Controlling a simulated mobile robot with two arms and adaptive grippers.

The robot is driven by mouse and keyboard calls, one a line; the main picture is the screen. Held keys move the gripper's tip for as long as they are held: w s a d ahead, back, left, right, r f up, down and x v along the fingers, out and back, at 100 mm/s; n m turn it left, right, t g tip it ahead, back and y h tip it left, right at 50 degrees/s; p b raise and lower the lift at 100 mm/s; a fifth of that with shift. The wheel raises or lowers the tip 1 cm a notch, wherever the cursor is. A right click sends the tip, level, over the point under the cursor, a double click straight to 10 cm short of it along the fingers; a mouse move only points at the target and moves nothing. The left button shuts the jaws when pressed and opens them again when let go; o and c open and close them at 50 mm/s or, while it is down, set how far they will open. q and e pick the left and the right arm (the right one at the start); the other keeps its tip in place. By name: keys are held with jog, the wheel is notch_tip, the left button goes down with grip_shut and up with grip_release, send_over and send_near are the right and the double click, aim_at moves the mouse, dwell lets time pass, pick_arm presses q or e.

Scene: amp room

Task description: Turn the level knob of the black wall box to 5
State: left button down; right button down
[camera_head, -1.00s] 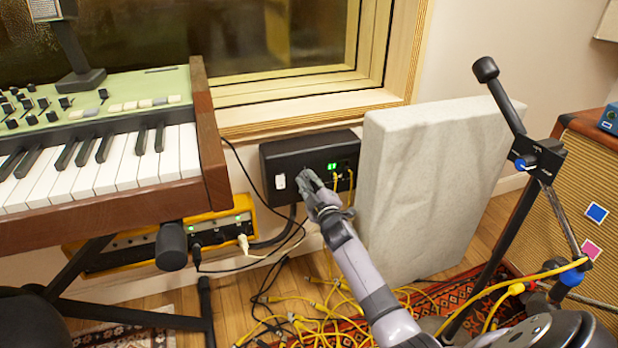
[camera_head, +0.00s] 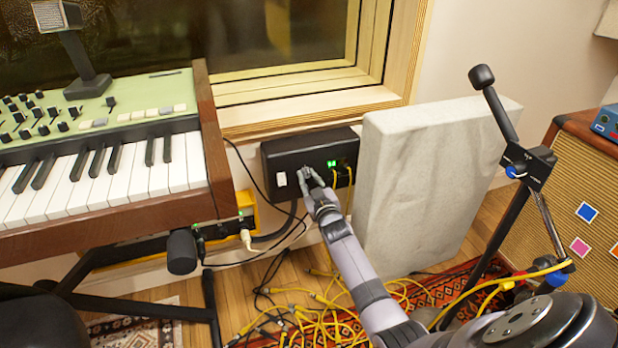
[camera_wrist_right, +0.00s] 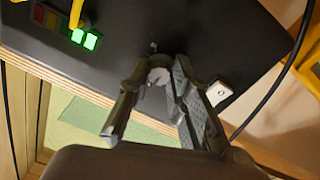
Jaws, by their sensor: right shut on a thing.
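The black wall box (camera_head: 290,152) is mounted below the window; it also shows in the wrist view (camera_wrist_right: 225,40), appearing upside down there. My right gripper (camera_head: 309,176) is at the box's front face. The knob's scale and pointer cannot be read, and in the head view the gripper hides the knob. My left gripper is not in view.
A white switch (camera_head: 281,179) and green lights (camera_head: 331,163) flank the gripper, with yellow cables plugged in to the right. A keyboard (camera_head: 110,170) stands left, a pale panel (camera_head: 420,180) right. A microphone stand (camera_head: 510,140) and tangled cables (camera_head: 310,315) are nearby.

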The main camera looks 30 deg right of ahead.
jog(key=shift+f, duration=0.15)
jog(key=c, duration=1.4)
grip_release()
jog(key=shift+c, duration=0.2)
jog(key=v, duration=1.2)
